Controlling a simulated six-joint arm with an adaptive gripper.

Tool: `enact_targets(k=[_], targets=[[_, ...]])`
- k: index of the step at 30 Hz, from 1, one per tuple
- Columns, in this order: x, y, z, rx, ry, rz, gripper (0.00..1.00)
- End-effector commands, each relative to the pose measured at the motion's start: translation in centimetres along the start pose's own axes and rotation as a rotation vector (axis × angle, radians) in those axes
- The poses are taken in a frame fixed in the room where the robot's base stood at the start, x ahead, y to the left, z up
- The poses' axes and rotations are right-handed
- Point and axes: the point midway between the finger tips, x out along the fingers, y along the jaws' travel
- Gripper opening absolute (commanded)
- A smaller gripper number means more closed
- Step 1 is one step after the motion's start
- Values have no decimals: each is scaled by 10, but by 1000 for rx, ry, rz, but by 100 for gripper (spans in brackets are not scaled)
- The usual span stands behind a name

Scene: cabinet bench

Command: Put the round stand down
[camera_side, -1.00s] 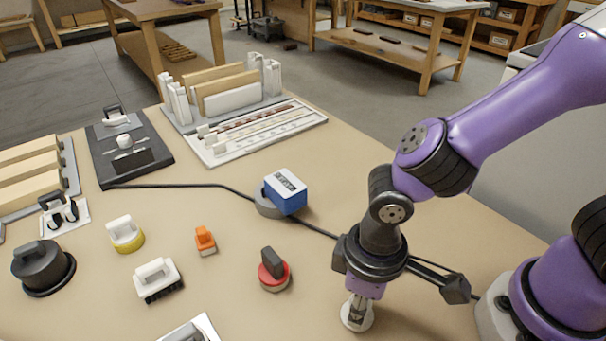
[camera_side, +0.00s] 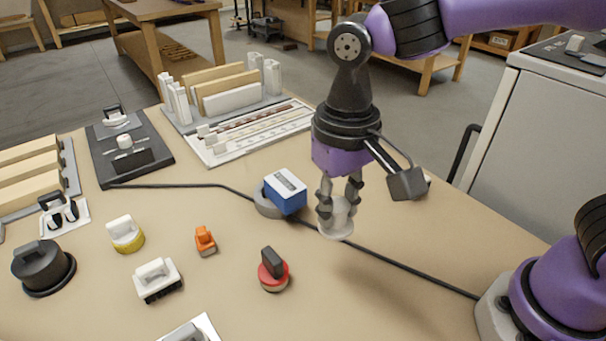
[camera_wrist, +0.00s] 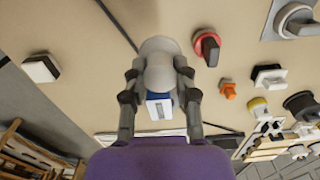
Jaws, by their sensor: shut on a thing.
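The round stand (camera_side: 337,229) is a pale disc with a short white upright part. My gripper (camera_side: 338,198) is shut on its upper part and holds it, roughly upright, above the bench. A shadow lies on the bench to the lower right of it. In the wrist view the round stand (camera_wrist: 158,47) shows between the fingers of my gripper (camera_wrist: 160,85). Its underside is hidden in both views.
A blue box (camera_side: 285,192) on a grey round base stands close left of the held stand. A red round piece with a dark handle (camera_side: 273,270) is at lower left. A black cable (camera_side: 400,265) crosses the bench (camera_side: 370,310), whose right front part is clear.

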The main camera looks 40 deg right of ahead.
Motion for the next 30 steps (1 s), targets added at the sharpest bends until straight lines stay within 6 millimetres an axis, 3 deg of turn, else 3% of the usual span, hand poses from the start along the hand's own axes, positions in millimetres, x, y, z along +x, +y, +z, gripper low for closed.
enact_targets(k=[1, 6, 12, 17, 24, 30], targets=[[0, 9, -23, 153, -1, 1, 12], [-2, 47, -85, 646, -3, 2, 12], [0, 81, -121, 967, -3, 2, 12], [14, 106, -136, 1022, -5, 3, 12], [51, 159, -165, 1018, -5, 2, 12], [68, 183, -179, 1012, -3, 1, 12]])
